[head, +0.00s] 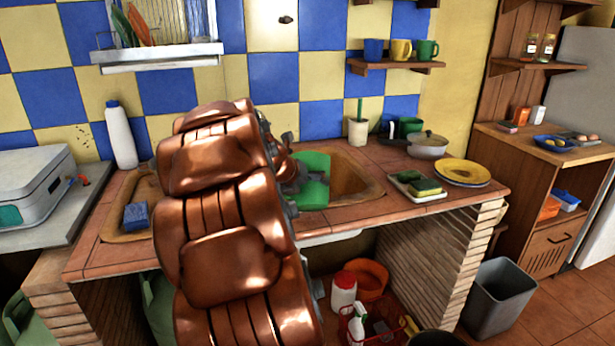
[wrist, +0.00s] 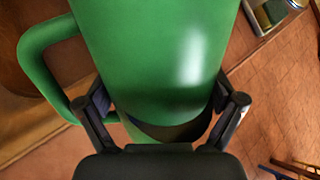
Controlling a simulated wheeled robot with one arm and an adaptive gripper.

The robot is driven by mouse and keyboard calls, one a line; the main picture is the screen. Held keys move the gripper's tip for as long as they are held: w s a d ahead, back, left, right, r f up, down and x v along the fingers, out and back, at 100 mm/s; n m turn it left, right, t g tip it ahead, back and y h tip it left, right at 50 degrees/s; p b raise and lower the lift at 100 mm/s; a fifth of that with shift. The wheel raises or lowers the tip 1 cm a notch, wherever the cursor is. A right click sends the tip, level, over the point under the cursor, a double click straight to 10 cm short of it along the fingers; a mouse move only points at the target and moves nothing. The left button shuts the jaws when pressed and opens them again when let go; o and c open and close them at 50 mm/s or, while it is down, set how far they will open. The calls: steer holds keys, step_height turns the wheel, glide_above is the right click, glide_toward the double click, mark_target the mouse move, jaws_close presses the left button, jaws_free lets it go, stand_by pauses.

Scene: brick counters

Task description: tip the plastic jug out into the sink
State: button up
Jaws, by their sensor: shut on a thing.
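The green plastic jug (head: 314,184) is in the head view, just right of my copper-coloured arm and in front of the sink basin (head: 355,184). In the wrist view the jug (wrist: 150,50) fills the upper middle, with its loop handle (wrist: 35,65) on the left. My gripper (wrist: 160,106) is shut on the jug's body, one finger on each side. In the head view my arm hides most of the gripper and part of the jug. The jug's contents do not show, and its exact tilt is hard to tell.
A dish tray with sponges (head: 417,186), yellow plates (head: 462,172) and a lidded pot (head: 428,146) stand right of the sink. Mugs (head: 400,50) sit on a wall shelf.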

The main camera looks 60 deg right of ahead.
steer(key=shift+w+d+r+g+y+p, duration=0.25)
steer(key=shift+y+p, duration=0.45)
steer(key=shift+p, duration=2.3)
